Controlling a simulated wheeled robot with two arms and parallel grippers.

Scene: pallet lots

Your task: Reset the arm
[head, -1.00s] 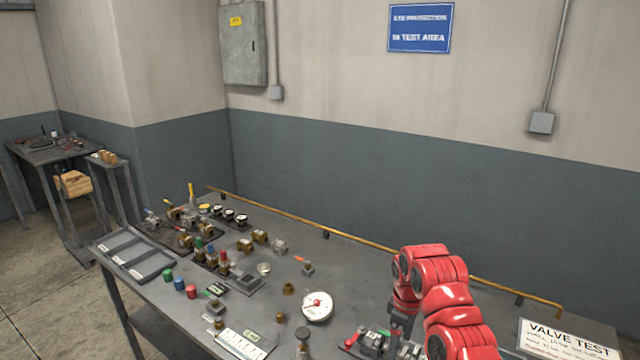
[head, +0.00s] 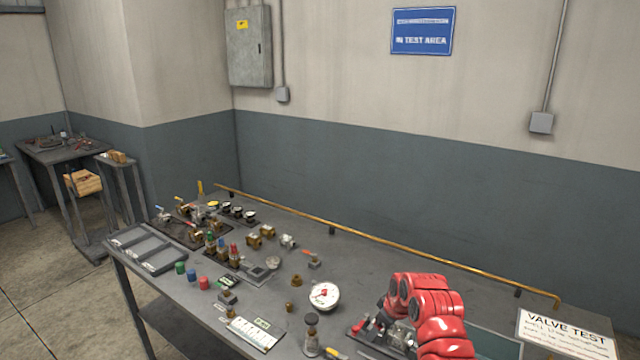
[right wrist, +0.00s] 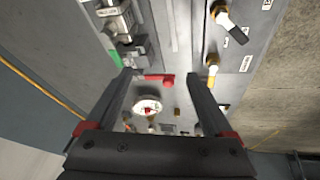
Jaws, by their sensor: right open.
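My right arm (head: 425,310), red and jointed, reaches over the right part of the grey workbench (head: 350,260) in the head view. My right gripper (right wrist: 170,82) shows in the right wrist view with two dark fingers spread apart and nothing between them. Beyond the fingers lie a white round gauge (right wrist: 148,106) and a red part (right wrist: 158,78). The same gauge shows in the head view (head: 324,296), left of my arm. In the head view the arm's own links largely hide the right gripper. My left gripper is not in view.
Valves and fittings crowd the bench's left and middle. A grey tray (head: 165,262) lies at its left end. A yellow rail (head: 400,253) runs along the back edge. Bare bench shows between gauge and rail.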

